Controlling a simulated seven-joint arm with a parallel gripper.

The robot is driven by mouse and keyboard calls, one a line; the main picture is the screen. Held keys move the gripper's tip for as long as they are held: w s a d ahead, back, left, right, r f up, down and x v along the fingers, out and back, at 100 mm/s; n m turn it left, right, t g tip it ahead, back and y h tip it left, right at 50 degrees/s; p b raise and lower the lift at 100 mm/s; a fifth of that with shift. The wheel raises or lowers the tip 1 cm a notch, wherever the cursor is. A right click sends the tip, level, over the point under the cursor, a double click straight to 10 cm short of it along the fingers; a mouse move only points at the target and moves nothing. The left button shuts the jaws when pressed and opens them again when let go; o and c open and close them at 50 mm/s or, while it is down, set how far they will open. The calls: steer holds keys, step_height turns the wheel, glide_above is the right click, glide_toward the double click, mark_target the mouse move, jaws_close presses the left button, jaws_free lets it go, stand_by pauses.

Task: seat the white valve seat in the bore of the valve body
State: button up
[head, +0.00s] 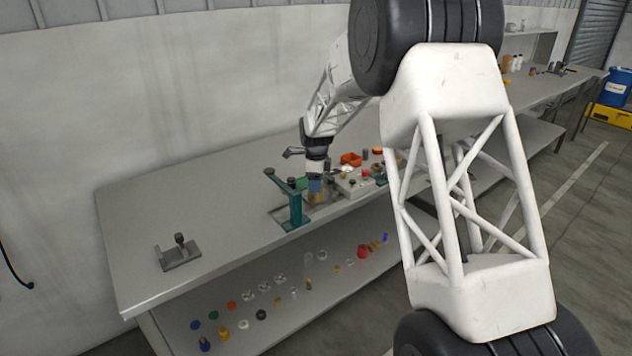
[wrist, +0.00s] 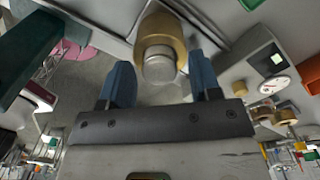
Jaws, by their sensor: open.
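A brass-coloured round body (wrist: 172,28), which looks like the valve body, stands at the top middle of the wrist view. A pale, whitish round piece (wrist: 160,68), likely the white valve seat, shows at its near end, between my fingers. I cannot tell how deep it sits in the bore. My gripper (wrist: 159,80) is open, with one blue finger on each side of the pale piece and a gap to both. In the head view my gripper (head: 315,186) points down just above the brass body (head: 319,198), where the seat cannot be made out.
A teal press-like stand (head: 295,208) is close at the left of my gripper. A pale box with a dial (head: 354,184) is close at the right, with an orange tray (head: 350,159) behind. A grey metal fixture (head: 178,254) stands at the left. The bench's left part is mostly clear.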

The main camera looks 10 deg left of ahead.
steer(key=shift+r, duration=0.15)
step_height(320, 180, up, 12)
stand_by(0.7)
stand_by(0.4)
stand_by(0.5)
steer(key=s+d+r+n+t, duration=0.1)
steer(key=s+d+r+n, duration=0.4)
steer(key=s+d, duration=0.6)
steer(key=s+d+r+n, duration=0.3)
steer(key=s+d+r, duration=0.55)
steer(key=s, duration=0.45)
steer(key=s+d+f+n, duration=0.2)
steer(key=s+d+n, duration=0.1)
steer(key=s, duration=0.8)
steer(key=s+d+f+n+t, duration=0.1)
steer(key=s+d, duration=0.4)
steer(key=s, duration=0.6)
steer(key=s+d+f+n, duration=0.3)
steer(key=s+d+n, duration=0.1)
steer(key=s, duration=0.7)
steer(key=shift+d+f+n+t, duration=0.3)
steer(key=shift+f+n, duration=0.1)
steer(key=shift+n, duration=0.5)
